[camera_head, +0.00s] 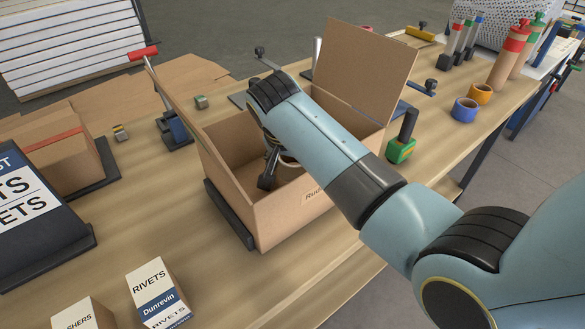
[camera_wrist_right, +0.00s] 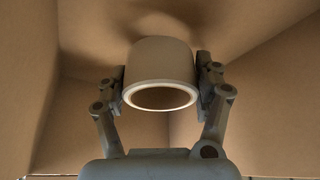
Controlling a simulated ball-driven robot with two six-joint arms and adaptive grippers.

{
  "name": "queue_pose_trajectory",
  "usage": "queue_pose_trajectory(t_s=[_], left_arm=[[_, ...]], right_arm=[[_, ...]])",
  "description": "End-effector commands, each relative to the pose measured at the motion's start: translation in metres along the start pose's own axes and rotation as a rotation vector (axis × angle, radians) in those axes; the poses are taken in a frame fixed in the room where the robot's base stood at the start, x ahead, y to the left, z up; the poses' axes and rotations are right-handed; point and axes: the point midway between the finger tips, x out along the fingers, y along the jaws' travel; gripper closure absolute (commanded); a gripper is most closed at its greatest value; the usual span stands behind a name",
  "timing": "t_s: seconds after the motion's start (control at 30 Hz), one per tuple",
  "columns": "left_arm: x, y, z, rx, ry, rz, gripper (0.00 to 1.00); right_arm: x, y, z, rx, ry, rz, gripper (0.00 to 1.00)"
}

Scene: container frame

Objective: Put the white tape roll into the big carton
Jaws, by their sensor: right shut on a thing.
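The big carton (camera_head: 285,217) stands open on the workbench with its flaps up. My right arm reaches over its near right side, and my right gripper (camera_head: 268,165) is down inside the carton. In the right wrist view my right gripper (camera_wrist_right: 162,88) is shut on the white tape roll (camera_wrist_right: 161,62), one finger on each side of it. Cardboard walls surround the roll there. In the head view the roll is mostly hidden behind my arm and gripper. I cannot tell whether it touches the carton's floor. My left gripper is not in view.
Rivets box (camera_head: 157,290) and another small box (camera_head: 83,313) stand in front. Blue (camera_head: 464,110) and orange (camera_head: 480,94) rolls lie farther right.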

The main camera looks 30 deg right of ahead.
Motion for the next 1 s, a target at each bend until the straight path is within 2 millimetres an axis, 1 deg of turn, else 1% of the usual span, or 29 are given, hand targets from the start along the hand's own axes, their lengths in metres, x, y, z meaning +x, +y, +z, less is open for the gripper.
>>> queue_pose_trajectory(t_s=[0.03,0.13,0.27,0.5,0.53,0.7,0.73,1.0], left_arm=[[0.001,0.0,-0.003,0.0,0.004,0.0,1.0],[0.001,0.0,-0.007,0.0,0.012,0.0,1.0],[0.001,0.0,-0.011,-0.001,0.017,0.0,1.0],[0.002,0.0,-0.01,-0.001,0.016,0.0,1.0],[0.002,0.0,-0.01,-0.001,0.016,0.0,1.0],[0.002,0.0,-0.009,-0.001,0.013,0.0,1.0],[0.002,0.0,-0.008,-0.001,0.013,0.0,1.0],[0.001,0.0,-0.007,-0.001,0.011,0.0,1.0]], right_arm=[[0.008,0.0,0.003,-0.002,-0.001,0.002,0.65],[0.018,0.0,0.007,-0.001,-0.001,0.001,0.65],[0.02,0.0,0.008,0.0,0.001,0.0,0.65],[0.022,0.0,0.009,0.0,0.0,0.0,0.65],[0.022,0.0,0.009,0.0,0.0,0.0,0.31],[0.022,0.0,0.009,-0.001,0.0,0.0,0.09],[0.022,0.0,0.009,-0.001,0.0,0.0,0.07],[0.021,0.0,0.009,-0.001,0.0,0.0,0.07]])
